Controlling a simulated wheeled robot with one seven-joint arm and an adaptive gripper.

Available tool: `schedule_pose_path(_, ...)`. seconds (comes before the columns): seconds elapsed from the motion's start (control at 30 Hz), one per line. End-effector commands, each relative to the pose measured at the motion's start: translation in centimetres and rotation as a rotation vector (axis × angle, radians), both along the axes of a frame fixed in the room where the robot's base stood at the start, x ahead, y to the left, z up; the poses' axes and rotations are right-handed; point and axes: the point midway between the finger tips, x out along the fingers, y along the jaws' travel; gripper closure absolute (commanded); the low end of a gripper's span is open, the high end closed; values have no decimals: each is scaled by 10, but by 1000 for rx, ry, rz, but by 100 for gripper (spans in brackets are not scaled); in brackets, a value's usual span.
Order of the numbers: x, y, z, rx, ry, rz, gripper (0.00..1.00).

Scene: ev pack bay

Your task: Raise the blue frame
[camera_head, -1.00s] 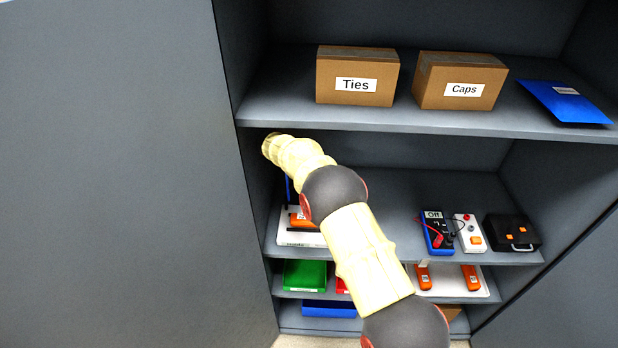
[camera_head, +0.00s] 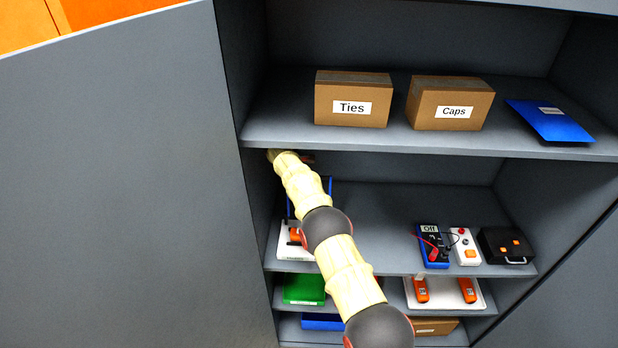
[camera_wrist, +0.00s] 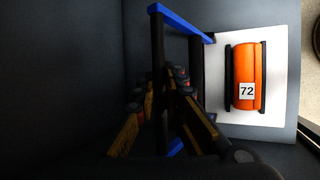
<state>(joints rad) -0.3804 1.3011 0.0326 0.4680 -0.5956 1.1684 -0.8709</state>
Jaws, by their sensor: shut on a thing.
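The blue frame (camera_wrist: 181,23) shows in the wrist view as a blue bar with dark posts, beside a white base plate (camera_wrist: 275,75). On that plate an orange cylinder labelled 72 (camera_wrist: 248,75) sits between dark rails. My gripper (camera_wrist: 163,105) has its yellow fingers on either side of a dark post of the frame and is shut on it. In the head view, the frame's thin blue edge (camera_head: 330,190) stands above the plate on the middle shelf's left end. My arm hides part of the frame there, and the fingers cannot be made out.
The upper shelf (camera_head: 420,143), close above my arm's end, bears boxes labelled Ties (camera_head: 351,106) and Caps (camera_head: 450,111) and a blue folder (camera_head: 550,122). A blue meter (camera_head: 433,248) and black case (camera_head: 506,247) stand right on the middle shelf. The cabinet wall is close on the left.

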Motion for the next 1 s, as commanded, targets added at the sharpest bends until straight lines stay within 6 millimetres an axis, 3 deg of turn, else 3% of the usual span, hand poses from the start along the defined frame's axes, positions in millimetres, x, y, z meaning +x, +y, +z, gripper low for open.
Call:
schedule_pose_path(0.03, 6, 1, 13, 4, -15, 4, 100)
schedule_pose_path(0.7, 8, 1, 13, 8, -2, 10, 100)
schedule_pose_path(0.73, 8, 1, 13, 9, -2, 10, 88)
schedule_pose_path(1.0, 6, 0, 9, 8, 5, 7, 73)
